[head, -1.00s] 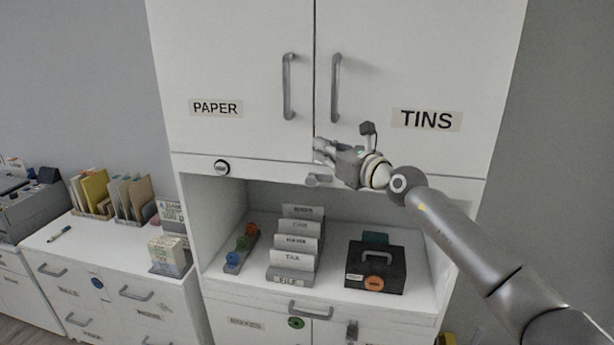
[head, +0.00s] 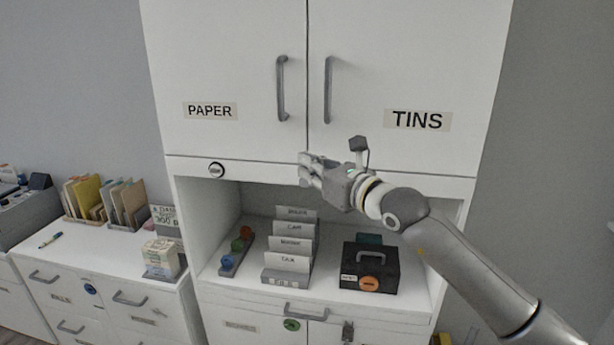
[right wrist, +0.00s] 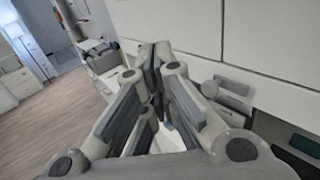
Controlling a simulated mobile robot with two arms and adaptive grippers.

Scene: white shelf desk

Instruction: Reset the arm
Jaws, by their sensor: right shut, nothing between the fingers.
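My right arm (head: 465,265) reaches in from the lower right in the head view. My right gripper (head: 306,169) is shut and empty, in front of the cabinet's narrow strip below the PAPER door (head: 225,75) and the TINS door (head: 405,70). In the right wrist view the fingers of the right gripper (right wrist: 155,62) converge with nothing held between them. Whether the fingertips touch the cabinet cannot be told. My left gripper is not in view.
The open shelf holds a file rack (head: 288,262), a black box with a handle (head: 369,269) and a row of coloured knobs (head: 236,248). Two upright door handles (head: 282,88) (head: 327,90) stick out above the gripper. A low drawer cabinet (head: 95,262) stands at left.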

